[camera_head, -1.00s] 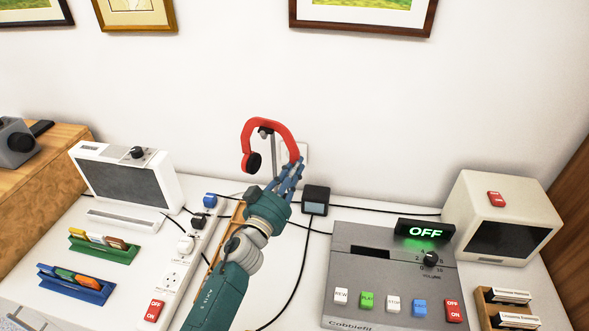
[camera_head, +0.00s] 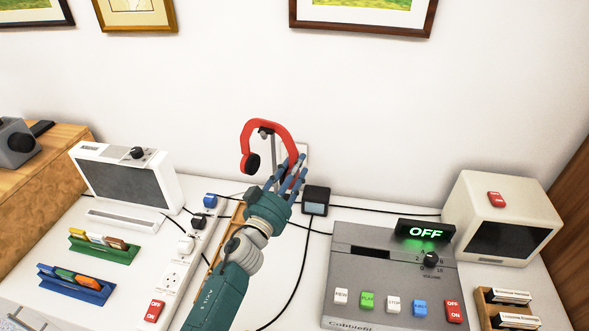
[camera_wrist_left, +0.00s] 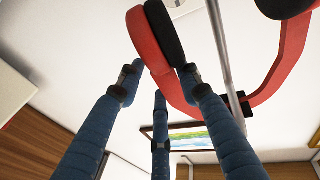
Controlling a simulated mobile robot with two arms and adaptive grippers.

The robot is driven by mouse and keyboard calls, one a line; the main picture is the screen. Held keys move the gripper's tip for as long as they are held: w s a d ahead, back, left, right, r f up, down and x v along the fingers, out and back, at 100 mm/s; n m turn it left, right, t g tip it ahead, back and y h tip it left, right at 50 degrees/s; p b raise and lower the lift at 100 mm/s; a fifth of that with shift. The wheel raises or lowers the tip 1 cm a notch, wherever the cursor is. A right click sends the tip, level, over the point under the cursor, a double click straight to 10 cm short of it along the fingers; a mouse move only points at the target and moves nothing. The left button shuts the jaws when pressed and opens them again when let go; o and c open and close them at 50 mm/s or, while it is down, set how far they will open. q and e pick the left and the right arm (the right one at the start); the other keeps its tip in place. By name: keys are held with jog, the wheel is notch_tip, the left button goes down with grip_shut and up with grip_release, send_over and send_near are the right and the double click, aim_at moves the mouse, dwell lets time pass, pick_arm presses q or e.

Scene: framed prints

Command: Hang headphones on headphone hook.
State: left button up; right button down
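The red headphones (camera_head: 279,131) with black ear pads hang by their band over the top of the grey metal headphone hook (camera_head: 273,152), near the wall. One ear cup hangs free on the left; my fingers partly hide the other. My left gripper (camera_head: 293,171) is at that right side, its blue fingers spread apart. In the left wrist view the fingers (camera_wrist_left: 160,84) are open beside the red ear cup (camera_wrist_left: 150,42). The hook's pole (camera_wrist_left: 222,55) passes behind it. Whether a fingertip still touches the cup I cannot tell. My right gripper is not in view.
A grey tape player (camera_head: 365,262) and a white monitor (camera_head: 474,192) stand on the right. A white speaker-like box (camera_head: 165,168), a power strip (camera_head: 173,295) and coloured cartridge racks (camera_head: 100,255) are on the left. Cables cross the desk. A small black box (camera_head: 321,192) stands by my gripper.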

pick_arm(q)
jog(key=v, duration=1.2)
